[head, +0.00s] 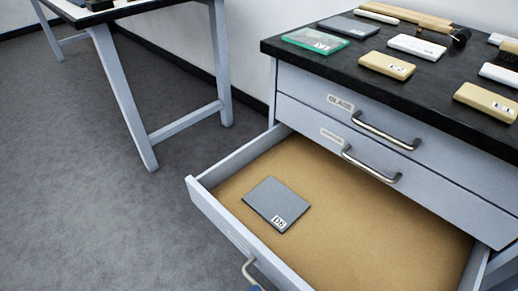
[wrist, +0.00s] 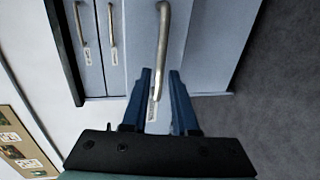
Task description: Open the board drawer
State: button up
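The cabinet's third drawer (head: 208,205) stands pulled far out in the head view, with a tan bottom and a flat grey board (head: 276,204) marked D6 lying in it. The label on its front is too slanted to read. Its curved metal handle (head: 248,270) shows at the lower edge, and also in the wrist view (wrist: 162,40). My gripper (wrist: 159,72) has its two blue fingers on either side of the lower part of this handle, with gaps visible on both sides. In the head view only a bit of blue shows beside the handle.
Two closed drawers sit above, the upper one (head: 305,98) labelled GLASS. The black cabinet top (head: 375,80) holds several labelled blocks, a green-edged glass plate (head: 315,42) and a grey slab (head: 349,27). A grey-legged table (head: 125,95) stands at left. The floor (head: 75,190) between is clear.

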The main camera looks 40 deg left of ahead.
jog(key=p+v, duration=0.1)
jog(key=v, duration=0.8)
jog(key=shift+p, duration=0.4)
jog(key=shift+s, duration=0.15)
